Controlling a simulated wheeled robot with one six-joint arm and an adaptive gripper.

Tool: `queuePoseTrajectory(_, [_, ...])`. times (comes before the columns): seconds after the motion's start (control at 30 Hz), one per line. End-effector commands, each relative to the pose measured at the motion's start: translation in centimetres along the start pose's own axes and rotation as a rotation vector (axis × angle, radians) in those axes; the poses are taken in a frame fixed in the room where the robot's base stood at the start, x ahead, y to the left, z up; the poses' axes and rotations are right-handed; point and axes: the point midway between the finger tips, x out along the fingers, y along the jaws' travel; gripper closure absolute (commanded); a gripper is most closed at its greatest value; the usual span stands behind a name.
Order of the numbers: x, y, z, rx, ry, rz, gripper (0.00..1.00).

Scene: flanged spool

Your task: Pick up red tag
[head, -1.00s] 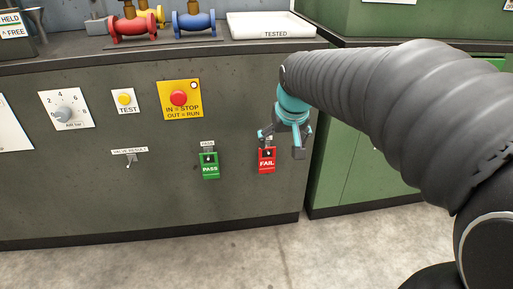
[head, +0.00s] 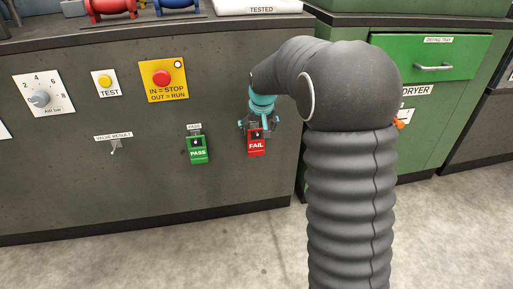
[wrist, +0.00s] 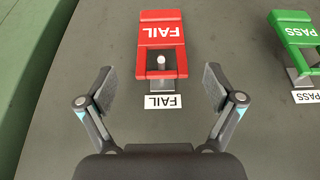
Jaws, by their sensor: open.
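The red FAIL tag (head: 256,146) hangs on the grey cabinet front. In the wrist view the red tag (wrist: 162,32) appears upside down, with its open loop around a round-ended peg (wrist: 162,62). A white FAIL label (wrist: 163,101) is beside the peg. My gripper (head: 260,125) is at the tag in the head view. In the wrist view my gripper (wrist: 160,90) is open and empty, its two fingers spread to either side of the label. The tag's loop lies beyond the fingertips, in line with the gap between them. The head view partly hides the tag's top behind my gripper.
A green PASS tag (head: 198,150) hangs to the left of the red one. The STOP button (head: 163,79), TEST button (head: 105,83) and a small switch (head: 115,146) are on the same panel. A green dryer cabinet (head: 423,58) stands at the right.

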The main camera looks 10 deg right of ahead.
Motion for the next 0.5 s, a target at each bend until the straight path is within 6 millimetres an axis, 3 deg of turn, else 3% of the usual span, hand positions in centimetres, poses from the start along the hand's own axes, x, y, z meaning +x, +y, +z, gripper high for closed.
queuePoseTrajectory(0.33, [2.2, -0.1, 0.1, -0.001, 0.000, 0.000, 0.08])
queuePoseTrajectory(0.5, [4.5, -0.2, 0.5, -0.001, -0.002, 0.000, 0.08])
